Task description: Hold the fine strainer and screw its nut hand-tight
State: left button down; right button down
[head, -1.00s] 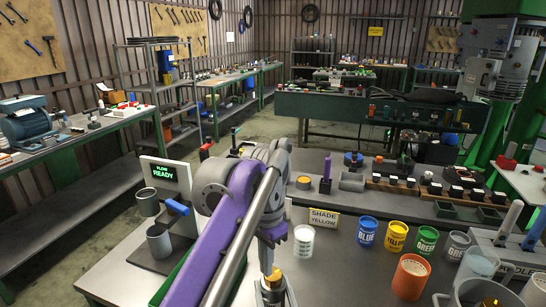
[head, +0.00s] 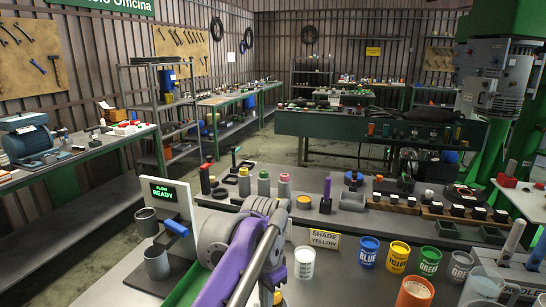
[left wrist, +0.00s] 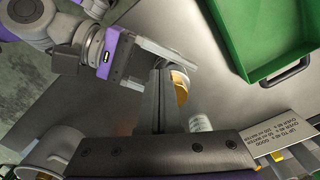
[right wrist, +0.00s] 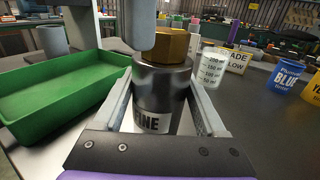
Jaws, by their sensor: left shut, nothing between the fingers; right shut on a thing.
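The fine strainer is a dark cylinder (right wrist: 163,85) with a "FINE" label, upright in the right wrist view. Its hexagonal brass nut (right wrist: 175,44) sits on top. My right gripper (right wrist: 163,108) is shut on the strainer's body, one finger on each side. My left gripper (left wrist: 158,98) is shut and empty; its grey finger shows in front of the nut's left part in the right wrist view. In the left wrist view the brass nut (left wrist: 179,86) is partly hidden beside that gripper. In the head view a purple arm covers most of the strainer.
A green tray (right wrist: 60,95) lies left of the strainer. A clear measuring beaker (right wrist: 213,66), a shade sign (head: 324,240) and blue, yellow and green paint tins (head: 368,252) stand to the right. A display reading "FLOW READY" (head: 170,192) stands behind with grey cups (head: 157,262).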

pick_arm(q)
jog(key=shift+w+d, duration=0.1)
jog(key=shift+w, duration=0.25)
dwell(0.3)
jog(key=shift+w+a, duration=0.2)
jog(key=shift+a, duration=0.1)
jog(key=shift+w+a, duration=0.15)
jog(key=shift+a, duration=0.05)
jog(key=shift+w+a, duration=0.25)
jog(key=shift+w, duration=0.25)
dwell(0.4)
jog(key=shift+a, duration=0.1)
notch_tip(320, 180, up, 6)
jog(key=shift+a, duration=0.35)
dwell(0.5)
